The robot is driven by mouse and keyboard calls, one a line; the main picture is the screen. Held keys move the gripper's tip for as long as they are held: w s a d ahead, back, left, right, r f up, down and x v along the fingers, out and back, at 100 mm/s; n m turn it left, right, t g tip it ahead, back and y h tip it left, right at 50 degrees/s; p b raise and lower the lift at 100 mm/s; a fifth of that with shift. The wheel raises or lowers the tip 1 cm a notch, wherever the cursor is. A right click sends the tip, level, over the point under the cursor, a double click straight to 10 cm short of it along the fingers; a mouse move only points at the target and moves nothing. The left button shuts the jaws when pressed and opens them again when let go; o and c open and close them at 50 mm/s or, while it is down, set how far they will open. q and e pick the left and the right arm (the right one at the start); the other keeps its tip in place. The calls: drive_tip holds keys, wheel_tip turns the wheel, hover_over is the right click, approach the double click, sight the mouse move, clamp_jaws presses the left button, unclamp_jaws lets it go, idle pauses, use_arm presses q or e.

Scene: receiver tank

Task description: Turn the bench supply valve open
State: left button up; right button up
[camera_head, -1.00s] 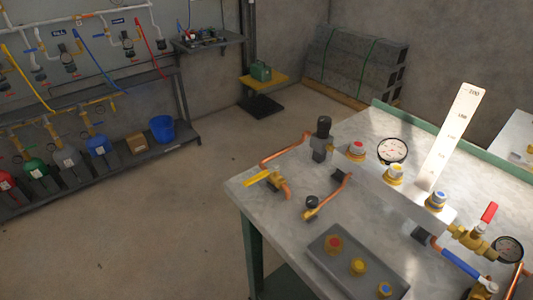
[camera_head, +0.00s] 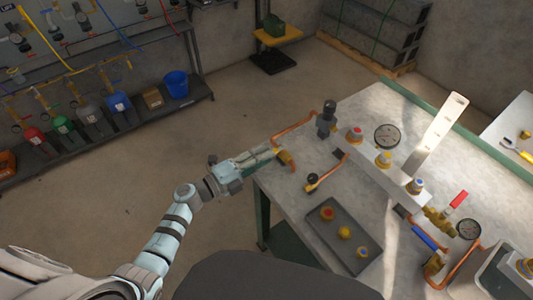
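The valve at the bench's left corner (camera_head: 286,160), which I take to be the bench supply valve, has a brass body on a copper pipe (camera_head: 294,133). Its yellow lever is mostly hidden behind my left gripper (camera_head: 268,154). My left arm reaches up from the lower left, and the gripper's fingers are at the lever, beside the valve body. Whether they touch or close on the lever cannot be seen. My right gripper is not in view.
The metal bench (camera_head: 290,190) carries a dark tray with knobs (camera_head: 325,240), a manifold with a gauge (camera_head: 388,136), a red-lever valve (camera_head: 455,202) and a blue-lever valve (camera_head: 428,240). A shelf rack with cylinders (camera_head: 90,118) and a blue bucket (camera_head: 176,84) stands at left. Floor between is clear.

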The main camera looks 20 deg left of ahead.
use_arm(q)
drive_tip(key=shift+x, duration=0.8)
drive_tip(key=shift+c, duration=0.2)
clamp_jaws()
